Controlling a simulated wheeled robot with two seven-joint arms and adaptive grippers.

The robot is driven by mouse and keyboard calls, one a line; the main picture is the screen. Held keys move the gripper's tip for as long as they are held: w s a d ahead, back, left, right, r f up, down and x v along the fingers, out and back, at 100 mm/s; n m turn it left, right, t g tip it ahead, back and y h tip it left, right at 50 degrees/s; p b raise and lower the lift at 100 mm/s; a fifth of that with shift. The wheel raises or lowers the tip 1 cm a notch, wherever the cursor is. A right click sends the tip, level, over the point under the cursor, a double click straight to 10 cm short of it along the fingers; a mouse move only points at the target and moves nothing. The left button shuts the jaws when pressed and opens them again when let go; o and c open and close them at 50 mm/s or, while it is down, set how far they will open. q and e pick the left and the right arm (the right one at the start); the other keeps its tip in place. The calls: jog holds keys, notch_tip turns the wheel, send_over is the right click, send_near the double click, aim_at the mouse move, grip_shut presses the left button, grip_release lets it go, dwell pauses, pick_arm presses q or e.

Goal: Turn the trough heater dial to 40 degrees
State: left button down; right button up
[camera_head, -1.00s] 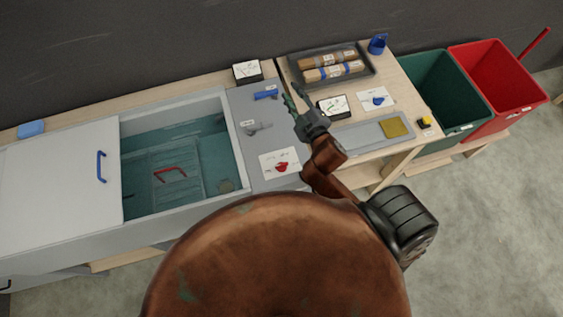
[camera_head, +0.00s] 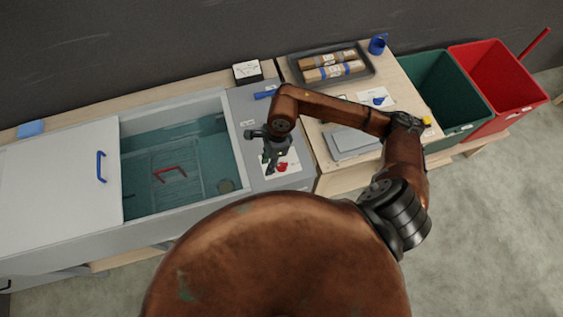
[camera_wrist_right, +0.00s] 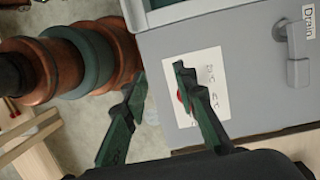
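The red heater dial (camera_head: 282,167) sits on a white marked card (camera_head: 293,158) on the grey panel right of the water-filled trough (camera_head: 235,150). My right gripper (camera_head: 270,167) is above the panel, pointing down just left of the dial. In the right wrist view, the right gripper (camera_wrist_right: 160,72) is open with nothing between its fingers. One finger crosses in front of the card (camera_wrist_right: 209,65) and hides most of the dial (camera_wrist_right: 181,98). I cannot tell whether it touches the dial. The dial's setting is not readable. My left gripper is not in view.
A grey drain lever (camera_wrist_right: 296,70) is on the same panel, near the "Drain" label. A blue handle (camera_head: 265,94) is at the panel's back. A white lid (camera_head: 60,195) covers the trough's left part. A tray (camera_head: 362,73) stands on the right bench.

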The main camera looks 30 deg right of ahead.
aim_at(282, 164)
jog(key=d+h, duration=0.1)
jog(key=d, duration=0.3)
jog(key=w+d+f+h, duration=0.1)
jog(key=d, duration=0.1)
jog(key=shift+w+d+h, duration=0.1)
jog(key=shift+d+h, duration=0.05)
jog(key=shift+h, duration=0.15)
notch_tip(282, 164, down, 6)
jog(key=shift+r+p, duration=0.1)
jog(key=shift+p, duration=0.35)
jog(key=shift+f, duration=0.7)
jog(key=shift+c, duration=0.4)
grip_shut()
